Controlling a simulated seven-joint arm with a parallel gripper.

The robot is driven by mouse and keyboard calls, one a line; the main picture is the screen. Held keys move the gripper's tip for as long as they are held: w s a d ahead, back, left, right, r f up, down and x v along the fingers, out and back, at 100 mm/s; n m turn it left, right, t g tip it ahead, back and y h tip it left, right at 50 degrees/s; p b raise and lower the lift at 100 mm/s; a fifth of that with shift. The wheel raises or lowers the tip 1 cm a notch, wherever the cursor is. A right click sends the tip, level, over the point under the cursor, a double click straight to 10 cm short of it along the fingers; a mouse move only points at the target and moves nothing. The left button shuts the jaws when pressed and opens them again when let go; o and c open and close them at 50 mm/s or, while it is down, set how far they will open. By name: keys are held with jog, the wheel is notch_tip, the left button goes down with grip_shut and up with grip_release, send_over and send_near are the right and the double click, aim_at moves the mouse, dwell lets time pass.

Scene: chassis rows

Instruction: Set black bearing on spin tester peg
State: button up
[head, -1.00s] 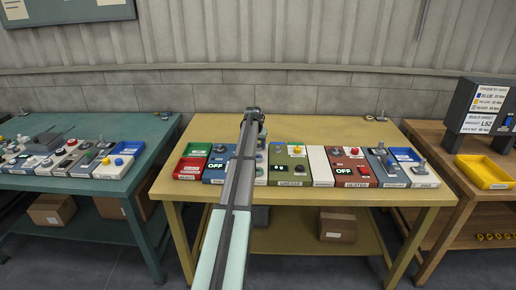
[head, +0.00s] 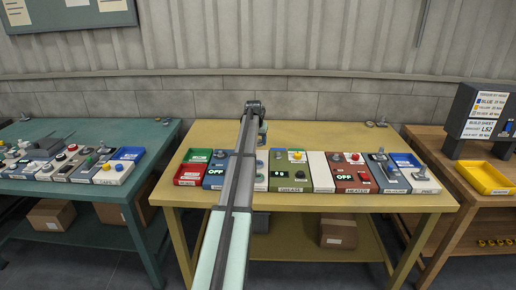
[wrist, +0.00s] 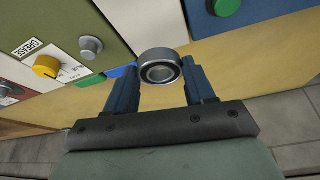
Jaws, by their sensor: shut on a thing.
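My gripper (wrist: 162,78) is shut on a bearing (wrist: 160,55) in the wrist view. The bearing has a silver outer rim, a dark ring inside it and an open centre bore. It sits between the two blue fingertips, with its open face towards the camera. In the head view my arm reaches over the yellow table, and its end is at the table's back edge; the bearing cannot be made out there. Grey upright posts stand on a grey module (head: 388,176) and on a pale module (head: 418,180) at the right of the row. I cannot tell which module is the spin tester.
Modules and bins line the yellow table's (head: 330,134) front: a red-and-green bin (head: 193,168), a green module (head: 290,174), a white block (head: 320,171), and a red module (head: 352,178). The back of the table is mostly clear. A teal table (head: 90,131) stands left.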

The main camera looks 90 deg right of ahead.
jog(key=r, duration=0.2)
jog(key=w+r, duration=0.1)
jog(key=r, duration=0.1)
jog(key=n, duration=0.2)
send_over(220, 152)
jog(key=shift+a+f+m, duration=0.3)
jog(key=shift+f+m, duration=0.05)
jog(key=shift+m, duration=0.55)
jog(key=shift+f, duration=0.1)
jog(key=shift+f, duration=0.1)
jog(key=shift+f, duration=3.85)
